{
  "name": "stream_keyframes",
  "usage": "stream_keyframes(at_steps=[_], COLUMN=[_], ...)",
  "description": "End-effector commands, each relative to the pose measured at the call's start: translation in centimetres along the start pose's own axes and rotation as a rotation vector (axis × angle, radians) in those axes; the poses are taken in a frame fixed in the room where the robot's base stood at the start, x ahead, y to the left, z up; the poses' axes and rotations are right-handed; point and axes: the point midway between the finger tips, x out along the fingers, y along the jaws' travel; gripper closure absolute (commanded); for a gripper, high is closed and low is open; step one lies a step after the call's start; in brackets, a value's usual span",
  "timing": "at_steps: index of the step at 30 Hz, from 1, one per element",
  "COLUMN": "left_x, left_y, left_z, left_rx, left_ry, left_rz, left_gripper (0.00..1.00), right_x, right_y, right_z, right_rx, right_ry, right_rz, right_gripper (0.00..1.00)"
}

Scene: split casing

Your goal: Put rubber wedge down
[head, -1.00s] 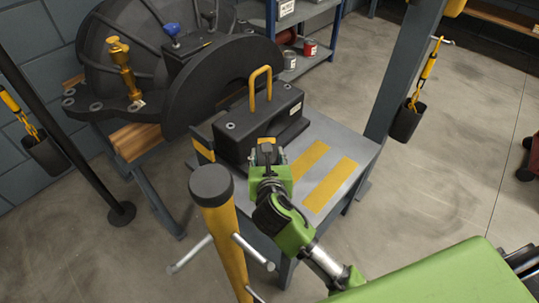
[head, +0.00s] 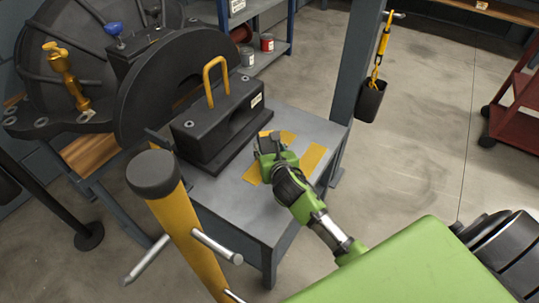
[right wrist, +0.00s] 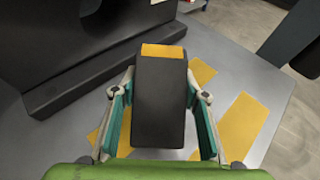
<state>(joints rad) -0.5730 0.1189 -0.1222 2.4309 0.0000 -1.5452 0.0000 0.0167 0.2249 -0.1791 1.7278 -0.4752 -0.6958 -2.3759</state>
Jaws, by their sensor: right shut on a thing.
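My right gripper (head: 267,146) is over the grey table (head: 238,205), in front of the big black block with the yellow handle. In the right wrist view its two fingers (right wrist: 160,110) are closed on the sides of the rubber wedge (right wrist: 160,95), a black block with a yellow far end. In the head view the wedge is small and mostly hidden by the gripper. It is over or beside the left of two yellow stripes; I cannot tell whether it touches the table. My left gripper is not in view.
The black block (head: 213,128) with the yellow handle fills the table's back left. The right yellow stripe (head: 312,160) is bare. A yellow post (head: 185,225) with a black cap stands in front left. A blue-grey column (head: 352,75) rises behind the table's right side.

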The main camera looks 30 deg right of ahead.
Motion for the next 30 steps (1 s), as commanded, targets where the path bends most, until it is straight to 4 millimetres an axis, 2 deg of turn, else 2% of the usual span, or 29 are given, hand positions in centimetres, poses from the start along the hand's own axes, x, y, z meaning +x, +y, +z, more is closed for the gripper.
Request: stream_keyframes(at_steps=[3,6,8,19,20,21,22,30], left_x=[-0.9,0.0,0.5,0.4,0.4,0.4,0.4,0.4], left_y=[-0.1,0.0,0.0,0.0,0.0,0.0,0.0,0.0], left_z=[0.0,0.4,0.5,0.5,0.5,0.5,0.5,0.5], left_rx=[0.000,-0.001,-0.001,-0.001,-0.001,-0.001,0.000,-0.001], left_ry=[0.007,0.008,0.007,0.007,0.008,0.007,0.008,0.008], left_rz=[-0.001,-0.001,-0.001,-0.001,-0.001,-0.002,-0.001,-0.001], left_gripper=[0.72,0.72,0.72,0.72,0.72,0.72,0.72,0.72], right_x=[0.5,1.2,1.5,1.6,1.6,1.6,1.6,1.6], right_y=[-0.4,-0.2,-0.2,-0.3,-0.3,-0.3,-0.3,-0.3], right_z=[-0.3,-2.3,-2.9,-3.1,-3.3,-3.3,-3.3,-3.2], right_rx=[0.001,0.005,0.005,0.000,0.000,0.000,0.000,0.001], right_ry=[-0.004,0.000,-0.002,-0.003,0.000,0.000,0.000,0.000], right_rz=[0.000,0.001,0.000,0.001,0.000,0.000,0.000,0.000], right_gripper=[0.89,0.89,0.89,0.89,0.56,0.46,0.42,0.42])
